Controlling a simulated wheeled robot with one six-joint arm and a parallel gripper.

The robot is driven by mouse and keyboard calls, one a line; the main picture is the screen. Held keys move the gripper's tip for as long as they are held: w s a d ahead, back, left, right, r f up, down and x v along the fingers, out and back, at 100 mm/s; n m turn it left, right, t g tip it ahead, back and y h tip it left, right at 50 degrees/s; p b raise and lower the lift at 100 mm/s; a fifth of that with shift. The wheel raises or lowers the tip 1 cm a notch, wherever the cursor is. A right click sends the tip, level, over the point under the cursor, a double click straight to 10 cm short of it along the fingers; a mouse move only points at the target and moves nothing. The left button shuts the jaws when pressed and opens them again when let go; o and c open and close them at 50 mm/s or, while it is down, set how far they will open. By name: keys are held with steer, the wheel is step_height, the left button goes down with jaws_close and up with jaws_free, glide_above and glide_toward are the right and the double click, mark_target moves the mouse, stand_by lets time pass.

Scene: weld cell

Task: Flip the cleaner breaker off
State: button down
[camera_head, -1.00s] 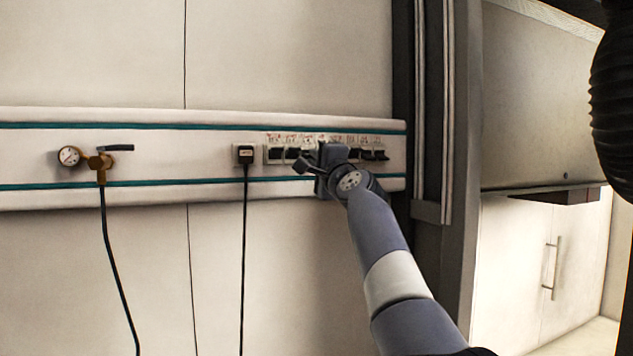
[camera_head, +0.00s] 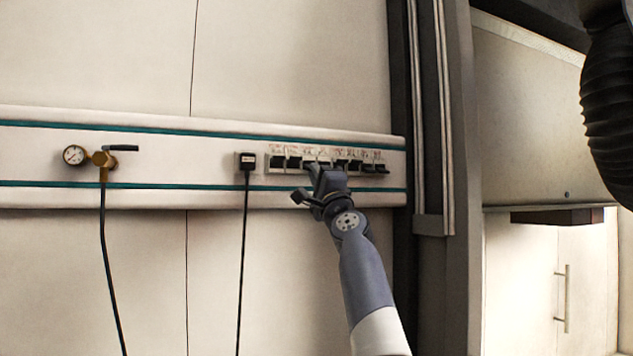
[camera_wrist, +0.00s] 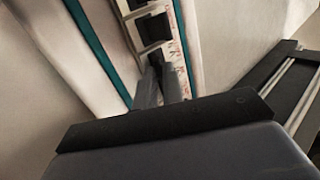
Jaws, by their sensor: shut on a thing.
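A row of breakers (camera_head: 294,162) with black levers and small labels sits on the white wall rail; the labels are too small to read, so I cannot tell which is the cleaner breaker. My gripper (camera_head: 317,169) reaches up to the middle of the row from below. In the wrist view, my gripper (camera_wrist: 160,84) has its two grey fingers closed around a dark breaker lever (camera_wrist: 156,61). Two larger black levers (camera_wrist: 153,29) show beyond it on the strip. The fingers hide part of the held lever, and its up or down position is unclear.
Farther left are a gauge (camera_head: 74,155) and a brass valve (camera_head: 103,160) with a hose. A dark upright post (camera_head: 429,130) stands just right of the rail.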

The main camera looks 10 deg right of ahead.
stand_by(0.6)
steer(key=c, duration=1.5)
jaws_free()
steer(key=shift+f, duration=0.15)
steer(key=shift+b+v, duration=5.35)
steer(key=shift+b, duration=0.5)
steer(key=shift+w, duration=0.1)
